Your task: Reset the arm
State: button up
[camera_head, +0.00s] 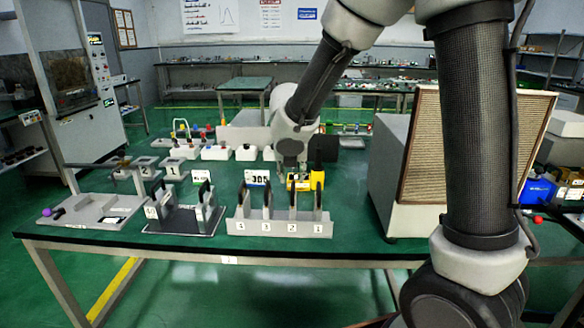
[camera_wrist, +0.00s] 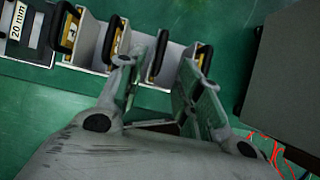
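My arm reaches down from the top right in the head view. My gripper (camera_head: 292,158) hangs above the far side of the light slotted rack (camera_head: 279,226), whose front bears number labels. In the wrist view my gripper (camera_wrist: 160,88) has its two fingers apart, with green table and part of the rack (camera_wrist: 91,40) showing between and beyond them. I see nothing held between the fingers. Several black-handled pieces stand upright in the rack; one black handle (camera_wrist: 158,56) shows just beyond the finger gap. In the head view a yellow item (camera_head: 301,183) is just below the gripper.
A large grey box with a tan grille (camera_head: 419,150) stands right of the rack. A smaller stand (camera_head: 184,220) and a grey tray with a purple ball (camera_head: 98,210) are to the left. More small fixtures stand behind. Bare green table (camera_head: 340,246) shows along the front edge.

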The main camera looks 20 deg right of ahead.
jog(key=s+d+r+m, duration=0.4)
jog(key=s+d+m, duration=0.1)
jog(key=s+m, duration=0.4)
jog(key=s+d+r+m+y, duration=0.1)
jog(key=s+d+r+m, duration=0.3)
jog(key=s+m, duration=0.6)
jog(key=s+d+r+m+g, duration=0.1)
jog(key=s+d+r+m, duration=0.2)
jog(key=s+d+m, duration=0.4)
jog(key=shift+s+d+r+m+y, duration=0.2)
jog(key=shift+s+r+m+y, duration=0.2)
jog(key=shift+s+m, duration=2.05)
